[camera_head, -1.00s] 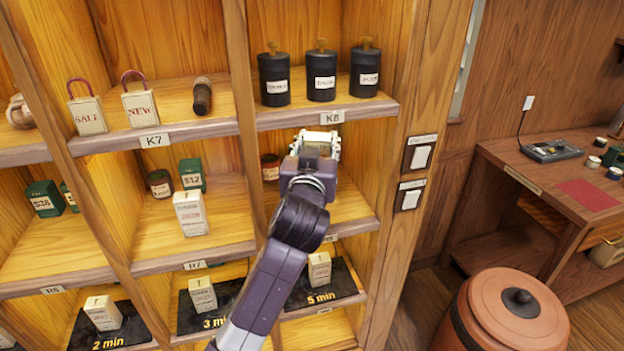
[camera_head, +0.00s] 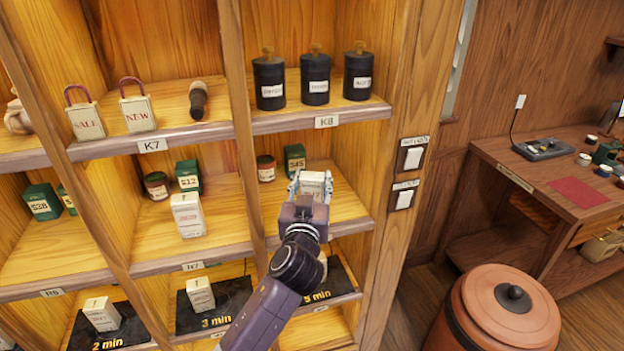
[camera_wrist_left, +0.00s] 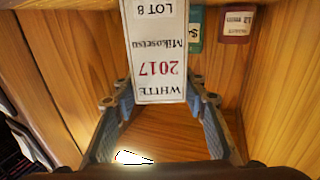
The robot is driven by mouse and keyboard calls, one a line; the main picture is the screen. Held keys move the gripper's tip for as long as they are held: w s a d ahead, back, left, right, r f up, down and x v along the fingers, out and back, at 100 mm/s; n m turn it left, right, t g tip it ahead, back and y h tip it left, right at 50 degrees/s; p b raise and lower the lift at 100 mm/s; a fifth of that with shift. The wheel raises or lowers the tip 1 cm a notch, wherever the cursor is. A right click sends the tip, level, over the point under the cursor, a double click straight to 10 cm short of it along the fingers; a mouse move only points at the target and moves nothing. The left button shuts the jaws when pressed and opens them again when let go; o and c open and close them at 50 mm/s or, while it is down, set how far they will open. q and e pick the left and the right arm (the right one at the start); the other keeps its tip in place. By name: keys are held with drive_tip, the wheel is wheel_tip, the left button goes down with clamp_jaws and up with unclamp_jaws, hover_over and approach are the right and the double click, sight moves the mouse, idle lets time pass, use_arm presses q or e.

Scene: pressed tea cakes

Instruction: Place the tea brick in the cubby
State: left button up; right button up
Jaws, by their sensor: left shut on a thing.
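My left gripper (camera_head: 310,197) reaches into the middle-right cubby (camera_head: 345,222), below the shelf labelled K8. It is shut on a white tea brick (camera_head: 315,184). In the left wrist view the tea brick (camera_wrist_left: 157,60) reads "WHITE 2017 Mikosetsu LOT 8" and appears upside down between the two fingers. Whether its base touches the cubby floor cannot be told. A similar white tea brick (camera_head: 187,215) stands in the cubby to the left. My right gripper is not in view.
A green box (camera_head: 294,159) and a red-brown tin (camera_head: 266,168) stand at the back of the same cubby. Black canisters (camera_head: 315,80) stand on the shelf above. Wooden dividers (camera_head: 250,150) bound the cubby. A clay pot (camera_head: 505,310) stands at lower right.

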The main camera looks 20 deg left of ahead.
use_arm(q)
drive_tip(key=o, duration=0.8)
drive_tip(key=shift+f, duration=0.1)
drive_tip(key=o, duration=0.4)
drive_tip(key=shift+o, duration=0.2)
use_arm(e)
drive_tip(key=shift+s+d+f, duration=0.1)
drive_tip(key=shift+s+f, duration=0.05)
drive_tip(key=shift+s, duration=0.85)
use_arm(q)
drive_tip(key=s+d+b, duration=0.2)
drive_tip(key=s+b, duration=0.1)
drive_tip(key=s, duration=0.8)
drive_tip(key=shift+s+d, duration=0.2)
drive_tip(key=shift+s, duration=0.15)
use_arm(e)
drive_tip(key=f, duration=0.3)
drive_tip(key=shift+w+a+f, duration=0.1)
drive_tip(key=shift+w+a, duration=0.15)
